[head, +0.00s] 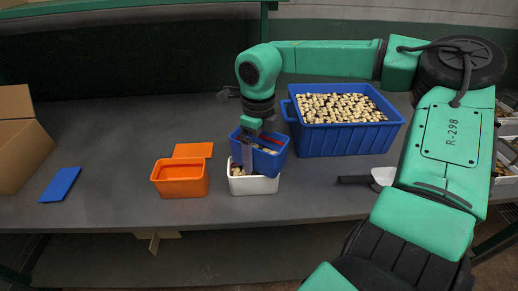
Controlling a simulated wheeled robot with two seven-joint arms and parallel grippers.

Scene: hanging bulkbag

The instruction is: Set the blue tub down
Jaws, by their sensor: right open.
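The small blue tub (270,163) is in the middle of the table, tilted, with some tan pieces visible at it. It overlaps the top of a white tub (254,185), which also holds tan pieces. I cannot tell whether the blue tub rests on the white tub or sits above it. My right gripper (250,150) points down at the blue tub with its jaws open, a finger showing in front of the tub's wall. The far finger is hard to make out. My left gripper is out of view.
A large blue bin (345,139) full of tan pieces stands right of the tubs. An orange tub (180,184), an orange lid (193,150), a blue lid (60,185) and a cardboard box (22,150) are left. A scoop (383,178) lies right. The table's left-back is clear.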

